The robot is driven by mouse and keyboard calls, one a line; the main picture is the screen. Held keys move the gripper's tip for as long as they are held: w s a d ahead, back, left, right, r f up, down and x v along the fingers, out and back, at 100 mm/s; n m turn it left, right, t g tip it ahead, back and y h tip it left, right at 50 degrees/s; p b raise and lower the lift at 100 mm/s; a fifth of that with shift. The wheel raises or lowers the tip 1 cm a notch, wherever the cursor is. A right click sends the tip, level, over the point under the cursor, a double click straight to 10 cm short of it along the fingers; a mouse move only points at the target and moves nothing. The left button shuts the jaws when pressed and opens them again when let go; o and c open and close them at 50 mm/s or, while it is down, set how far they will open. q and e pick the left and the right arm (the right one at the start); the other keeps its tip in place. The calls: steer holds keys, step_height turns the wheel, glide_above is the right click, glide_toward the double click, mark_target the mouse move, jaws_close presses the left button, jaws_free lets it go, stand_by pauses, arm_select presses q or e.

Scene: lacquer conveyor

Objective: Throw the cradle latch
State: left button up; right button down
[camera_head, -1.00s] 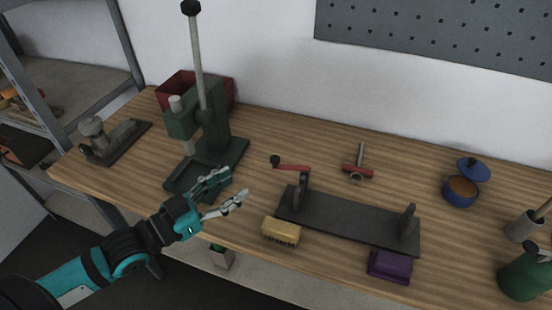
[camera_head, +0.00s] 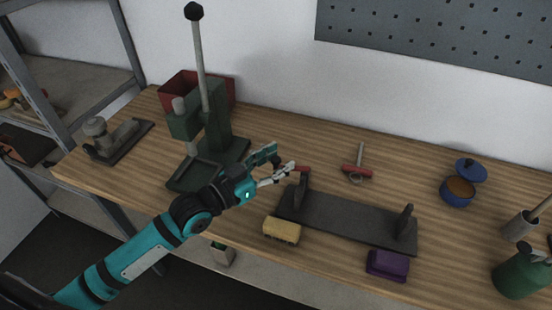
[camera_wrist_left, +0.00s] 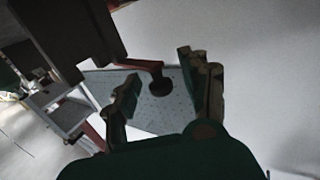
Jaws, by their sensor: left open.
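The cradle (camera_head: 345,218) is a long dark stand with an upright at each end, on the wooden bench. Its latch is a red lever (camera_head: 303,168) at the top of the left upright. My left gripper (camera_head: 284,157) is open at the lever's left end and hides the black knob in the head view. In the left wrist view the dark knob (camera_wrist_left: 160,86) shows between the two spread fingers, with the reddish lever arm (camera_wrist_left: 140,65) running to the upper left. I cannot tell whether a finger touches it. My right gripper is not in view.
A green press (camera_head: 208,135) stands left of my gripper. A yellow brush (camera_head: 282,230) and a purple block (camera_head: 387,264) lie in front of the cradle. A red-handled tool (camera_head: 357,171) lies behind it. A blue pot (camera_head: 457,195) stands to the right.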

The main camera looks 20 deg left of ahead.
arm_select(q)
jaws_close()
stand_by(0.3)
